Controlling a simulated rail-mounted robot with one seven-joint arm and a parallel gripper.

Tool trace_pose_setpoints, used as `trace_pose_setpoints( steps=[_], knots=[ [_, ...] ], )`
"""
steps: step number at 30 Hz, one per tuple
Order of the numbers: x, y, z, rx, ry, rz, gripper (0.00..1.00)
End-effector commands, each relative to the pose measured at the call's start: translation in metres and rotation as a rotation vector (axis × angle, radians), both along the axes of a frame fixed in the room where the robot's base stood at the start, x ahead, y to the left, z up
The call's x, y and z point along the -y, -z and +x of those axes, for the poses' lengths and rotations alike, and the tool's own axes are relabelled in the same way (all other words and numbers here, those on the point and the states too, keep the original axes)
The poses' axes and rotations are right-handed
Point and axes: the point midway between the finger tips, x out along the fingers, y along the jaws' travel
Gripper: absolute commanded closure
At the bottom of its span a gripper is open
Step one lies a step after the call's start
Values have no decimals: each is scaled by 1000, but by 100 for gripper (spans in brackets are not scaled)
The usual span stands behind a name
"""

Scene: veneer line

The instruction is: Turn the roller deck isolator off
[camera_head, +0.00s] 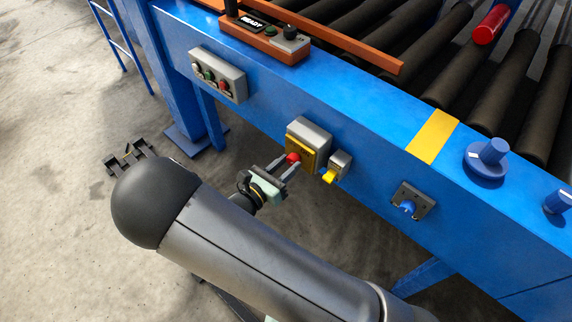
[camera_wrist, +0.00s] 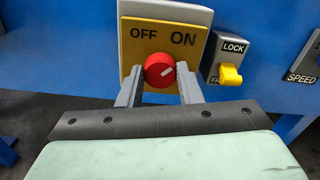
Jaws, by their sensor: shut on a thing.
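The roller deck isolator is a grey box with a yellow plate (camera_head: 309,153) on the side of the blue beam. It also shows in the wrist view (camera_wrist: 202,43), with the words OFF at left and ON at right. Its round red knob (camera_wrist: 159,70) shows in the head view too (camera_head: 293,158). The knob's pale mark points up and right, toward ON. My gripper (camera_wrist: 160,78) has one finger on each side of the knob and is shut on it. In the head view my gripper (camera_head: 286,166) reaches the knob from the lower left.
A grey box with a yellow lever (camera_head: 330,176), marked LOCK in the wrist view (camera_wrist: 230,75), sits close at right. A blue knob on a grey plate (camera_head: 408,207) is further right. A button box (camera_head: 217,75) is at upper left. Rollers lie above; open floor is at left.

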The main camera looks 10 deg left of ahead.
Motion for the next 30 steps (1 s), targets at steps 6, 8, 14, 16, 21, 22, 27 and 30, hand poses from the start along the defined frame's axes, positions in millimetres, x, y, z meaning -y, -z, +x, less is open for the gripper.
trace_pose_setpoints(
  steps=[6, 8, 14, 16, 21, 22, 27, 30],
  knots=[
    [0, -2, 0, -34, 1, -62, 91],
    [0, -3, 0, -52, 1, -92, 91],
    [0, -4, 0, -129, 1, -230, 91],
    [0, -4, 0, -162, 0, -289, 91],
    [-1, -3, 0, -240, -1, -430, 91],
    [-1, -3, 0, -253, -1, -454, 91],
    [-1, -2, 0, -331, 0, -596, 91],
    [-1, -2, 0, -377, -1, -679, 91]
  ],
)
